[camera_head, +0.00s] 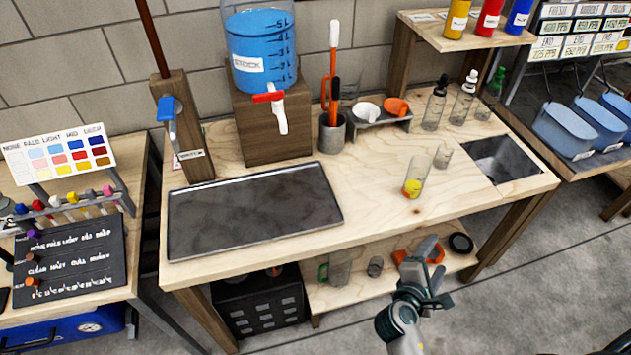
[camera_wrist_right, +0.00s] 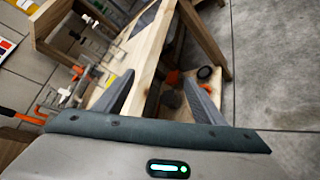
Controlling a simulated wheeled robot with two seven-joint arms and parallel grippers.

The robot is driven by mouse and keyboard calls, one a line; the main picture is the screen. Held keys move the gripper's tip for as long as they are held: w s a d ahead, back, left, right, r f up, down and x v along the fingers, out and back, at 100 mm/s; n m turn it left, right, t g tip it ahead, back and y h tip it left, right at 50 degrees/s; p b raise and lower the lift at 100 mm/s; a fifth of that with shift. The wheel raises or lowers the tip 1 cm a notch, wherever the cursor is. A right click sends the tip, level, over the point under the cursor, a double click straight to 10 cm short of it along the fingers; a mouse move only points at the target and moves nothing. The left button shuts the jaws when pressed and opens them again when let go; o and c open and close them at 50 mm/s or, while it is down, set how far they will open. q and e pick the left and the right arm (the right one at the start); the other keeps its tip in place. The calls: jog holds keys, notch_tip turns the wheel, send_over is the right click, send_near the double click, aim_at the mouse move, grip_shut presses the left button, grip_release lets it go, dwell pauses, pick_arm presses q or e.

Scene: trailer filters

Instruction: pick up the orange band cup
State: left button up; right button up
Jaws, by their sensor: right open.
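No cup with a clear orange band can be made out. A clear glass (camera_head: 414,176) with something yellow and orange low inside stands upright on the bench, left of an empty clear glass (camera_head: 442,156). An orange object (camera_head: 434,253), partly hidden by my right gripper (camera_head: 433,270), is on the lower shelf; I cannot tell its shape. It also seems to show in the right wrist view (camera_wrist_right: 173,78). My right gripper is open and empty in front of the bench, apart from the glasses. In the right wrist view its fingers (camera_wrist_right: 158,77) spread toward the bench edge. My left gripper is out of view.
On the bench (camera_head: 372,215) are a dark tray (camera_head: 255,212), a blue stock tank (camera_head: 262,50), a tool pot (camera_head: 332,133), white and orange scoops (camera_head: 396,107) and bottles. A sink (camera_head: 505,160) is at right. The lower shelf holds a green-handled jug (camera_head: 339,268) and a black ring (camera_head: 461,243).

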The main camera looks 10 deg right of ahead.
aim_at(416, 188)
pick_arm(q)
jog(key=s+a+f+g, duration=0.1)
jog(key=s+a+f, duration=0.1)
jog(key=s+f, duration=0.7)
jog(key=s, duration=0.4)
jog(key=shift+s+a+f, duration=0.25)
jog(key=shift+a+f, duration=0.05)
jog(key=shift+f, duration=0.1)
pick_arm(e)
jog(key=w+a+r+n+t, duration=0.1)
jog(key=w+a+n+t, duration=0.4)
jog(key=w+n, duration=0.4)
jog(key=n, duration=0.4)
jog(key=shift+a+r+n, duration=0.2)
jog(key=shift+r+n, duration=0.1)
jog(key=x, duration=1.2)
jog(key=shift+w+a, duration=0.1)
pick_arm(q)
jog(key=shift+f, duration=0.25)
pick_arm(e)
jog(key=shift+w, duration=0.1)
jog(key=shift+r, duration=0.1)
